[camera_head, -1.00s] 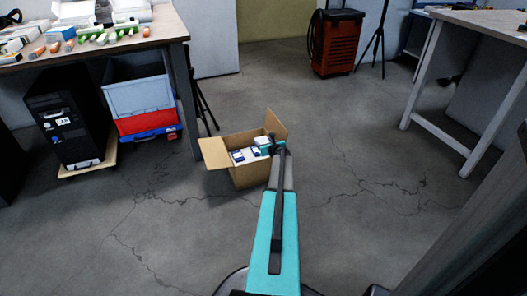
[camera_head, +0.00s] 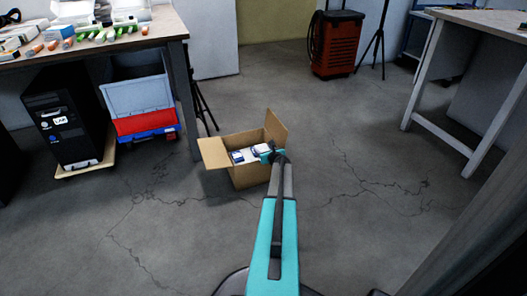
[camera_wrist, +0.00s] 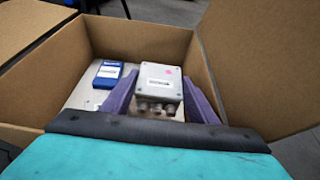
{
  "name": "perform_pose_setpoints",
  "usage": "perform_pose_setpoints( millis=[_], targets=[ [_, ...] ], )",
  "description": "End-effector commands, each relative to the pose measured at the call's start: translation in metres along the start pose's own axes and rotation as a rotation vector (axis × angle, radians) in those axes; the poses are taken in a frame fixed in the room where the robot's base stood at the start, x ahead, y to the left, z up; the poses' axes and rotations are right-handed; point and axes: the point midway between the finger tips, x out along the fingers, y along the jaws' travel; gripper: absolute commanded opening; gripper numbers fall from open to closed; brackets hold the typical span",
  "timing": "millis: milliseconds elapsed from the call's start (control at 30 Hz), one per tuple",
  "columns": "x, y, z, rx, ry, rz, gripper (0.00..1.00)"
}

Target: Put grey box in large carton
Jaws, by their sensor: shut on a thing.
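The large carton (camera_head: 247,177) stands open on the floor, its flaps spread. It also fills the wrist view, with its brown wall (camera_wrist: 140,38) around the contents. The grey box (camera_wrist: 160,84), with a white label, a pink dot and round connectors on its near side, is between the purple fingers of my gripper (camera_wrist: 160,104). My gripper is shut on it, inside the carton's opening. Whether the box touches the carton's contents cannot be told. In the head view my gripper (camera_head: 268,155) reaches into the carton from the right, mostly hidden by my arm.
A blue-and-white item (camera_wrist: 107,74) lies in the carton left of the grey box. A cluttered workbench (camera_head: 100,45) is at upper left, with a black computer tower (camera_head: 65,125) and blue and red crates (camera_head: 140,105) below. An orange cabinet (camera_head: 337,45) stands behind.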

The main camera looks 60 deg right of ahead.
Motion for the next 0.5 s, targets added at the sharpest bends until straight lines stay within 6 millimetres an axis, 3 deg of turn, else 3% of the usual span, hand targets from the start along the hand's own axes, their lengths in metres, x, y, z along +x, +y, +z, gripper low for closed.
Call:
perform_pose_setpoints(
  millis=[500],
  targets=[
    [0.005, 0.000, -0.013, -0.001, 0.003, 0.000, 0.28]
  ],
)
